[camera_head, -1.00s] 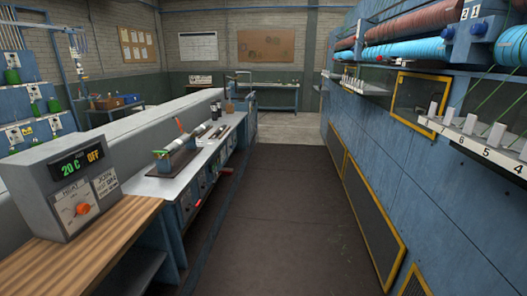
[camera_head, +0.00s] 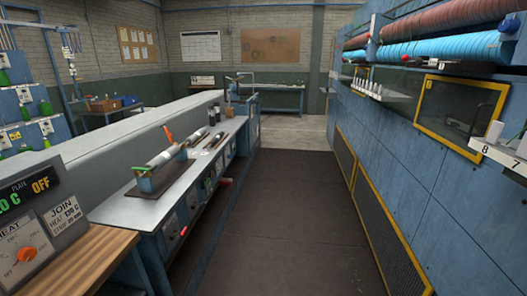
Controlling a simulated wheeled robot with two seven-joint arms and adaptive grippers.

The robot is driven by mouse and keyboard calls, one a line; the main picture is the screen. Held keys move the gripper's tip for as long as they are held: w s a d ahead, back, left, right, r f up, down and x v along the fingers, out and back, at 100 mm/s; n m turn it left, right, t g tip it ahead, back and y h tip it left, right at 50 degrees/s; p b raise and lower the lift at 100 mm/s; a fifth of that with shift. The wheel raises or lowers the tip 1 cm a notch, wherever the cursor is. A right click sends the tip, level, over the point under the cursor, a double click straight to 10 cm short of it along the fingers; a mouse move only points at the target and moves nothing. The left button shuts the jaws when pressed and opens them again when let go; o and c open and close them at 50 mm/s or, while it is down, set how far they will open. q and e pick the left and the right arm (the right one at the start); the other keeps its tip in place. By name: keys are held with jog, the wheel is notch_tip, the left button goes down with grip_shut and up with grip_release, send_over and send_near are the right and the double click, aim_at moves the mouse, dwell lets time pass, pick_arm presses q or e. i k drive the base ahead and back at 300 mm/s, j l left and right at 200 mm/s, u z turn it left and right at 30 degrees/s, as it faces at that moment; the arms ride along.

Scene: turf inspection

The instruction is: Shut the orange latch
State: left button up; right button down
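A small fixture (camera_head: 160,170) with a pale roller sits on the long grey bench at left centre. A slim orange piece (camera_head: 168,134) sticks up, tilted, from its far side; it may be the orange latch, but it is too small to tell. Neither of my grippers is in view.
A heater box (camera_head: 40,220) with an orange knob stands on a wooden top at the lower left. Blue panels (camera_head: 400,170) with yellow-framed windows line the right. The dark aisle floor (camera_head: 285,220) between is clear.

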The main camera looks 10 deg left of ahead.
aim_at(169, 134)
jog(key=i+u, duration=0.15)
jog(key=i, duration=0.65)
jog(key=i+l+u, duration=0.15)
jog(key=i+u, duration=0.15)
jog(key=i+l+u, duration=0.3)
jog(key=i, duration=0.15)
jog(key=i+l+u, duration=0.2)
jog(key=u, duration=0.25)
jog(key=i+l+u, duration=0.6)
jog(key=u, duration=0.3)
jog(key=i+l+u, duration=0.1)
jog(key=l+u, duration=0.35)
jog(key=i+l+u, duration=0.1)
jog(key=l+u, duration=0.35)
jog(key=l, duration=0.3)
jog(key=l+u, duration=0.45)
jog(key=l, duration=0.35)
